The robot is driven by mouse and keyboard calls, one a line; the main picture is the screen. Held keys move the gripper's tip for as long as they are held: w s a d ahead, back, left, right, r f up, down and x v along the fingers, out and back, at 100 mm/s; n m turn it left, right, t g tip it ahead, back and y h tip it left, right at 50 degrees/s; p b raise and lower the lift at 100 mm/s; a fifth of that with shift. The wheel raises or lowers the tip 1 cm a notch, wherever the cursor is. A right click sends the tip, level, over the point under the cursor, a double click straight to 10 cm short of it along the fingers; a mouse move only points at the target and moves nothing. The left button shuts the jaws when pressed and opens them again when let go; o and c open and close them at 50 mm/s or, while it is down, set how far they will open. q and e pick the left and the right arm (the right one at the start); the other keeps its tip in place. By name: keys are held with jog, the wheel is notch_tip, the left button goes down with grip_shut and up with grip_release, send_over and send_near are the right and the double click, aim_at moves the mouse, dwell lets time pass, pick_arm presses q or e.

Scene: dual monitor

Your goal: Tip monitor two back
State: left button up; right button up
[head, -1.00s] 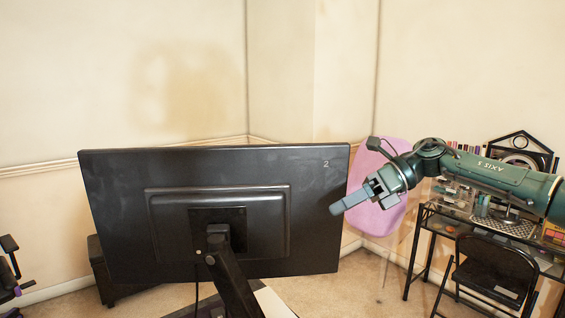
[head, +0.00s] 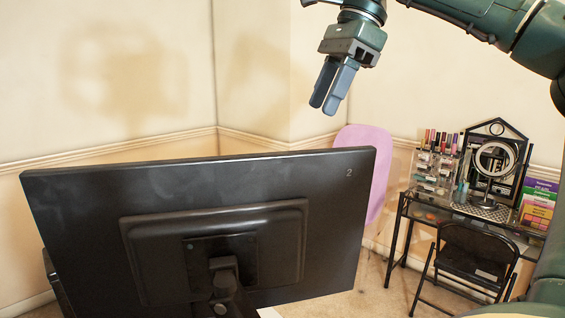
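Monitor two (head: 75,215) is a wide black screen seen from behind, with a small white "2" near its top right corner. It fills the lower left of the head view, and its stand neck (head: 226,285) shows at the bottom. The monitor's front face is hidden. My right gripper (head: 323,107) is above the monitor's top edge toward its right end, pointing down with its two grey fingers side by side. It looks shut and empty, and it appears clear of the monitor. My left gripper is not in view.
A pink chair back (head: 372,160) stands behind the monitor's right edge. To the right are a dark vanity table (head: 405,206) with a round mirror (head: 494,158) and a black folding chair (head: 468,265). Pale walls meet in a corner behind. The air above the monitor is open.

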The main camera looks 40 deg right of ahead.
aim_at(306, 151)
jog(key=x, duration=1.2)
jog(key=shift+s+f, duration=0.2)
jog(key=shift+f, duration=0.1)
grip_shut()
